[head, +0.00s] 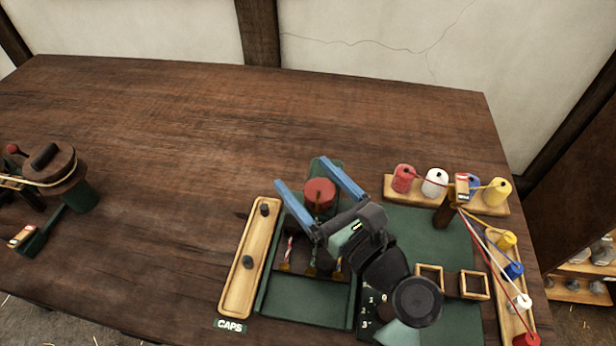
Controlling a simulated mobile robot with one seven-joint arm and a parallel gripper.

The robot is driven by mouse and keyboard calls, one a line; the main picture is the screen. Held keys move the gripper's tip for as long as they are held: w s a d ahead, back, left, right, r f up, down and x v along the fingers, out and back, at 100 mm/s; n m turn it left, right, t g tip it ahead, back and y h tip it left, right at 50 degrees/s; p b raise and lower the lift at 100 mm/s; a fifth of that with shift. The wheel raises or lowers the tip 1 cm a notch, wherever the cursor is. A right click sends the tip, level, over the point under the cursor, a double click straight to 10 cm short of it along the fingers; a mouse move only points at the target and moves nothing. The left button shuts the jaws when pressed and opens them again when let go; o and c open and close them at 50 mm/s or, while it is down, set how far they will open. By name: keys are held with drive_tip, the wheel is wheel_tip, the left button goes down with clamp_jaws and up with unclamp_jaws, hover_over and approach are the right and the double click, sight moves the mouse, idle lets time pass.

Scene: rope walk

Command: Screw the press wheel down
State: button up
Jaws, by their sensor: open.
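The press wheel (319,191) is a red, round knob on a dark green press frame (262,300) near the front of the table. My gripper (300,171) reaches in from the lower right. Its two long blue fingers are wide apart, one on each side of the red wheel in this view. A gap shows between the fingers and the wheel, so it is not clamped. I cannot tell the fingers' exact height against the wheel. My gripper's body and wrist hide part of the press below and right of the wheel.
A wooden tray (232,298) with dark caps stands left of the press. Red, white, blue and yellow spools stand on a wooden rack (456,206) at the right, with cords running from a post (444,212). A drum device (53,165) stands far left. The table's back and middle are clear.

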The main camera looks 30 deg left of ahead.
drive_tip(key=shift+w+a, duration=0.1)
drive_tip(key=shift+a, duration=0.1)
drive_tip(key=c, duration=1.4)
drive_tip(key=shift+o, duration=0.2)
